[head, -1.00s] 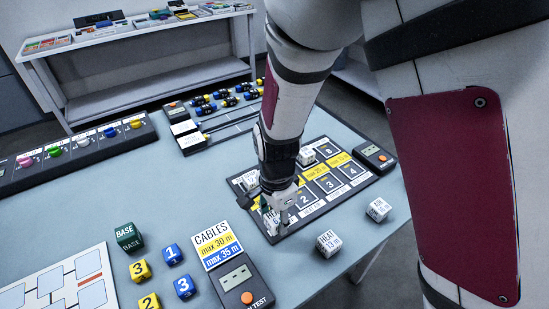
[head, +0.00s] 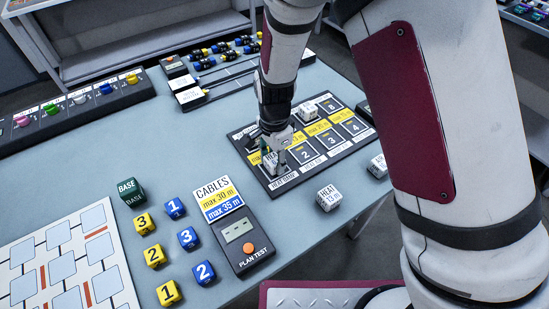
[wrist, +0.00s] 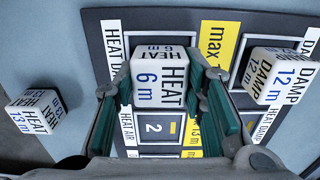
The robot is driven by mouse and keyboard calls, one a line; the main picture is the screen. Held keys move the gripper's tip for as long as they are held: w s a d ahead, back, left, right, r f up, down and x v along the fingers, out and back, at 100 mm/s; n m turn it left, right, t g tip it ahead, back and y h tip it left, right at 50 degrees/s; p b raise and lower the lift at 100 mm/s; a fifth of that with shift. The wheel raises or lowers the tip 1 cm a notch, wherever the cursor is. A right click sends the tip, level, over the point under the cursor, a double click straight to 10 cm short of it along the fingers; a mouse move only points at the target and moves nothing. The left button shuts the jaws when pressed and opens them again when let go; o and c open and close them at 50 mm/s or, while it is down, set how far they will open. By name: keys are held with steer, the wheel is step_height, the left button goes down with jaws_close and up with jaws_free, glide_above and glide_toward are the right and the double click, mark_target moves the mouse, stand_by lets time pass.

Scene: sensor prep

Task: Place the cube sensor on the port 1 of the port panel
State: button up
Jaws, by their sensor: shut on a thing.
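A white cube sensor marked HEAT 6 m (wrist: 160,75) sits between the green-padded fingers of my gripper (wrist: 166,92) in the wrist view. My gripper (head: 277,152) is shut on it, over the front-left corner port of the dark port panel (head: 283,186) in the head view. Port 2 is just beside this spot. The port number under the cube is hidden, and I cannot tell whether the cube touches the panel. A DAMP 12 m cube (wrist: 280,75) stands on the panel's far row.
A HEAT 13 m cube (head: 329,198) and another white cube (head: 378,166) lie on the table near the panel's front. The plan test device (head: 241,238), cables card (head: 218,198) and numbered cubes (head: 187,238) lie to the left.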

mark_target(275, 158)
steer(key=shift+f, duration=0.1)
steer(key=o, duration=1.2)
step_height(275, 158, up, 12)
steer(key=shift+r+p, duration=0.1)
steer(key=shift+p, duration=0.45)
steer(key=shift+r, duration=0.1)
